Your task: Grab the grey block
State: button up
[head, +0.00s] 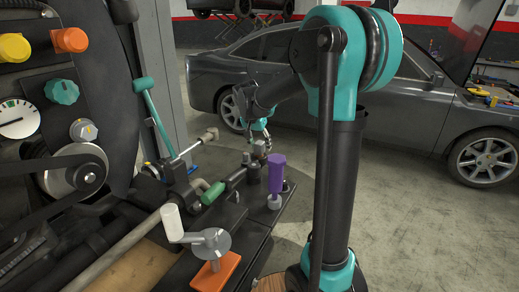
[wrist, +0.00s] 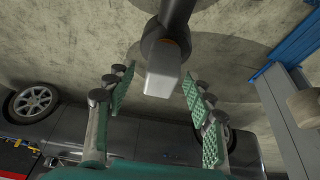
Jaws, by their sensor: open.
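The grey block (wrist: 162,78) shows in the wrist view at the upper middle, fixed to the end of a dark round part. My gripper (wrist: 157,88) is open, with one green ribbed finger on each side of the block. Gaps show between both fingers and the block, and neither finger appears to touch it. In the head view my gripper (head: 260,131) is small and partly hidden by my arm, just above the far end of the machine bench. The block is too small there to make out clearly.
A purple-handled part (head: 276,174) stands close to my gripper on the dark bench. A green grip (head: 213,193), a white-handled crank (head: 210,241) and a teal lever (head: 147,95) are to the left. A dark car (head: 410,112) stands behind; open floor lies between.

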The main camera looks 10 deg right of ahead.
jog(key=shift+c, duration=0.2)
grip_shut()
jog(key=shift+r, duration=0.1)
